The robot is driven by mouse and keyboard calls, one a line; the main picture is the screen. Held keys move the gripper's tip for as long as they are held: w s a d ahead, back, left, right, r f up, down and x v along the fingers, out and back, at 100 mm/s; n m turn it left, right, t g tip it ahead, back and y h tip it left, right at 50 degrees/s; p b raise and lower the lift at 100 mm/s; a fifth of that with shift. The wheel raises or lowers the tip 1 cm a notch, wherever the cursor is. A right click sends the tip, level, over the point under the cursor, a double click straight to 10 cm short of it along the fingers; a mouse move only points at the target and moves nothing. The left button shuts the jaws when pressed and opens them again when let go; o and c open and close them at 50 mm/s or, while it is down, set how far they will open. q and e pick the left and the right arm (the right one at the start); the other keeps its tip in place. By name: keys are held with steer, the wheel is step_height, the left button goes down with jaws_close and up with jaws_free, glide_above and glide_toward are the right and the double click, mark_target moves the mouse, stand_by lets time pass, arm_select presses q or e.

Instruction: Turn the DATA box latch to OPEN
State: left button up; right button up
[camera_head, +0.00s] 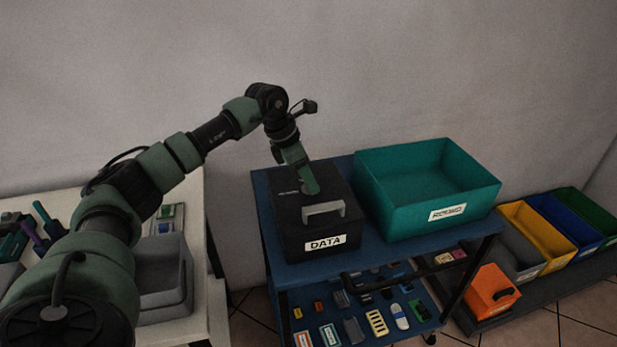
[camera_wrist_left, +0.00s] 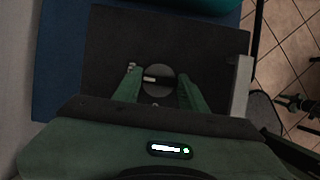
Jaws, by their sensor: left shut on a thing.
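The black DATA box (camera_head: 283,233) stands on the left part of the blue cart top, its white DATA label facing front. My left gripper (camera_head: 308,188) points down onto the box lid. In the left wrist view the round dark latch knob (camera_wrist_left: 158,80) lies on the lid (camera_wrist_left: 110,40) between the two green fingers of my left gripper (camera_wrist_left: 160,79), which is shut on it. A short pale mark on the knob points left in that view. Lid lettering near the knob is too small to read. In the head view the gripper hides the knob. My right gripper is not in view.
A teal bin (camera_head: 400,204) stands right of the box on the blue cart (camera_head: 372,259). Small parts lie on the lower shelf. A white table (camera_head: 200,290) with a grey tray is at left.

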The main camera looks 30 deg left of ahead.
mark_target(297, 191)
arm_select(q)
steer(key=o, duration=1.4)
steer(key=v, duration=0.8)
steer(key=shift+b, duration=0.35)
steer(key=shift+f, duration=0.1)
